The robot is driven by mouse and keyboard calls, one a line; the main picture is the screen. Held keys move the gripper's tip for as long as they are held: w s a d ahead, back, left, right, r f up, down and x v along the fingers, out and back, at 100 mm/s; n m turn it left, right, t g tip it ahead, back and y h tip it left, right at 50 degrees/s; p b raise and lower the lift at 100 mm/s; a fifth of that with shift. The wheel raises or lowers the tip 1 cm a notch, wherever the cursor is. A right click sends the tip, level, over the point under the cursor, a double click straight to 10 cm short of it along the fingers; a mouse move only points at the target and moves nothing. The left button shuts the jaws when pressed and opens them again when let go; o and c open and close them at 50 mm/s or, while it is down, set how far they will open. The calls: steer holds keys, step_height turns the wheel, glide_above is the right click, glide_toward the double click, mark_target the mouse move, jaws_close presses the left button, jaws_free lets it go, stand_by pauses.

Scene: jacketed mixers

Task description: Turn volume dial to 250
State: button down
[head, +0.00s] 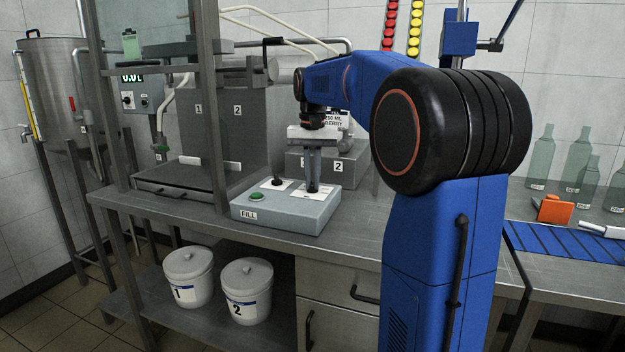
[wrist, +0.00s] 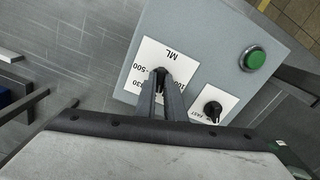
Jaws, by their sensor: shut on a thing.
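The control box (head: 262,212) is a grey panel marked FILL on the bench. My gripper (head: 312,187) points straight down over this plate. In the wrist view my gripper (wrist: 160,82) has its fingers closed around the dial. The dial's pointer is covered, so its setting cannot be read.
A second black knob (wrist: 212,110) and a green button (wrist: 251,58) sit close beside the dial. A steel post (head: 209,100) rises left of the box. Two lidded white buckets (head: 247,290) stand on the lower shelf. Green bottles (head: 577,160) stand at the right.

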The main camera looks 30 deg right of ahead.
mark_target(312, 183)
steer(key=shift+m, duration=1.6)
steer(key=c, duration=1.8)
jaws_free()
steer(key=shift+c, duration=0.2)
steer(key=shift+r, duration=0.1)
step_height(312, 183, up, 17)
steer(key=shift+r, duration=0.1)
